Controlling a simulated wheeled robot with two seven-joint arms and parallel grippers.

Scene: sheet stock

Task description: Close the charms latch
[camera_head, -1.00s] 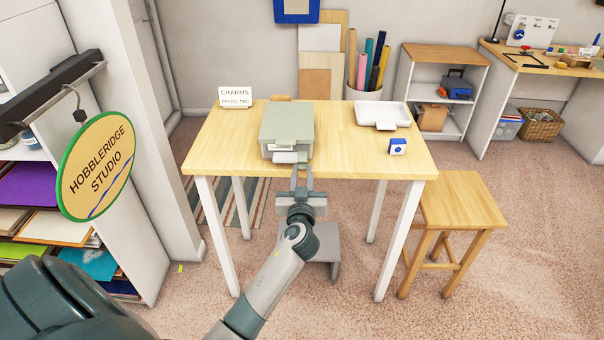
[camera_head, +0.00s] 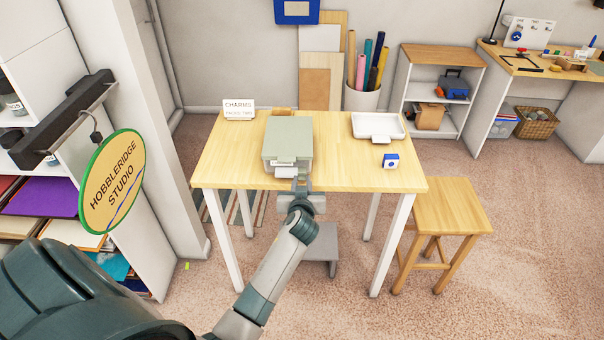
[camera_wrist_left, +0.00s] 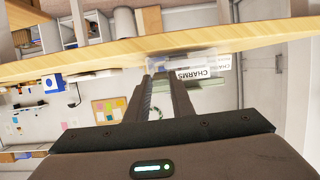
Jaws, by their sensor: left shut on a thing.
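A grey-green box (camera_head: 288,138) with its lid down sits near the front edge of the wooden table. A pale latch (camera_head: 284,172) shows low on its front side, partly hidden by my gripper. My left gripper (camera_head: 302,180) is at the box's front, its jaws shut on the latch. In the left wrist view, which looks upside down, the fingers (camera_wrist_left: 164,82) reach to a pale, see-through-looking latch piece (camera_wrist_left: 182,62) beside a CHARMS label (camera_wrist_left: 193,73). I cannot tell whether the latch is fastened. My right gripper is not in view.
A CHARMS sign (camera_head: 239,110) stands at the table's back left. A stool (camera_head: 450,207) stands right of the table (camera_head: 345,172). A hanging sign (camera_head: 113,180) is at the left.

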